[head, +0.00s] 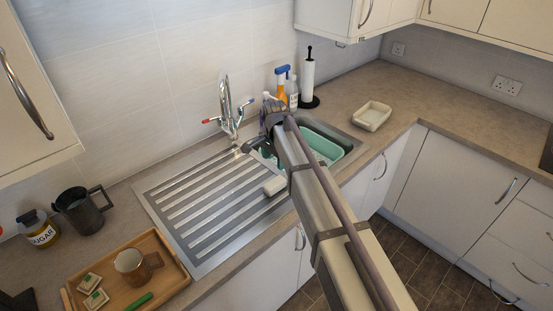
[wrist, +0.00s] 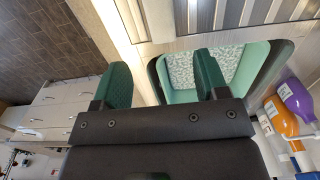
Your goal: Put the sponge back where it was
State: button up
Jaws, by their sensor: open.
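A pale, rounded block that may be the sponge (head: 274,186) lies at the right front edge of the drainer. A white block, probably the same one, shows at the top of the wrist view (wrist: 158,18). A mint-green basin (head: 322,146) sits in the sink, partly hidden by my arm; in the wrist view its rim and speckled floor (wrist: 228,66) show behind the right finger. My gripper (wrist: 163,82) is open, with nothing between its green-padded fingers. In the head view its dark end is near the sink's back, with fingertips hidden.
A beige dish (head: 372,116) stands on the counter right of the sink. The tap (head: 229,108), an orange spray bottle (head: 282,88) and a paper-towel holder (head: 308,78) stand behind. A wooden tray (head: 168,277) with a mug, a jug (head: 84,211) and a sugar jar (head: 40,232) are at left.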

jog(key=shift+f, duration=0.1)
jog(key=s+d+f+n+b, duration=0.1)
jog(key=s+d+n, duration=0.3)
jog(key=s+d, duration=0.6)
jog(key=s+d+n+b, duration=0.1)
jog(key=s+d+n, duration=0.4)
jog(key=s+d, duration=0.5)
jog(key=shift+s+d+f, duration=0.3)
jog(key=shift+s+f, duration=0.1)
jog(key=shift+s, duration=2.2)
